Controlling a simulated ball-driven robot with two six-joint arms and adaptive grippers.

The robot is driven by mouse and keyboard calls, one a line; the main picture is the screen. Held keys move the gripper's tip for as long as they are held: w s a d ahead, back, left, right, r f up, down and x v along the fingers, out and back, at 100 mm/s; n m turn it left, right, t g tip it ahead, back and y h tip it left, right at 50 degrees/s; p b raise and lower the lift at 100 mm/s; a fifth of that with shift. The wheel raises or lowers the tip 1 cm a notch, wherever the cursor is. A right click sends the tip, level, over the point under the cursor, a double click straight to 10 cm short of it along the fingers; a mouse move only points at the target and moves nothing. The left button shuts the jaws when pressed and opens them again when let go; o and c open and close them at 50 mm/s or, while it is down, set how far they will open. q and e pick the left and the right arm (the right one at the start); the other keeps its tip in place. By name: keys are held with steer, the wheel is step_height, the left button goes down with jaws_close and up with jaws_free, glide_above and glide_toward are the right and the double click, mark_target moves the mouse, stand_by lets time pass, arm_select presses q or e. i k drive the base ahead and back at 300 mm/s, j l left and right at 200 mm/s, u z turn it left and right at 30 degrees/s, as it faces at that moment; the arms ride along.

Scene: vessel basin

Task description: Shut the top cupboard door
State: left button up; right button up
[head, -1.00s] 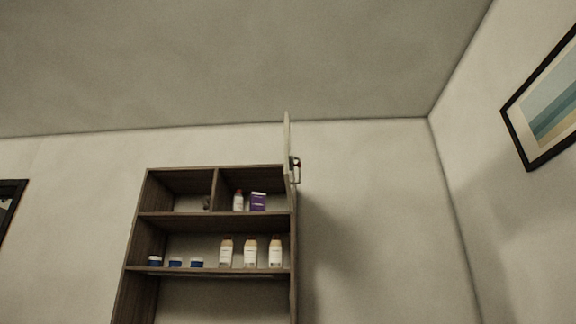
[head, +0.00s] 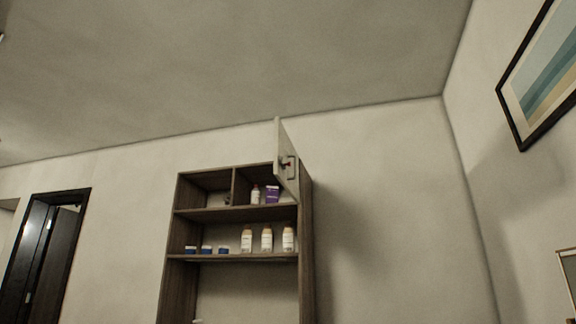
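The top cupboard door (head: 284,150) is a pale panel hinged at the right side of the top right compartment. It stands open, swung out towards me, with a handle (head: 291,168) on its face. The wooden cupboard (head: 306,230) stands against the back wall. Neither of my grippers shows in the head view.
The shelf below holds several blue-and-white jars (head: 206,250) and white bottles (head: 267,240). A dark door frame (head: 40,250) is at the left. A framed picture (head: 545,80) hangs on the right wall. The wall right of the cupboard is bare.

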mark_target(283, 149)
steer(key=i+j, duration=0.2)
steer(key=j, duration=0.15)
steer(key=i+j, duration=0.2)
steer(key=j, duration=0.15)
steer(key=i+j, duration=0.2)
steer(key=j, duration=0.1)
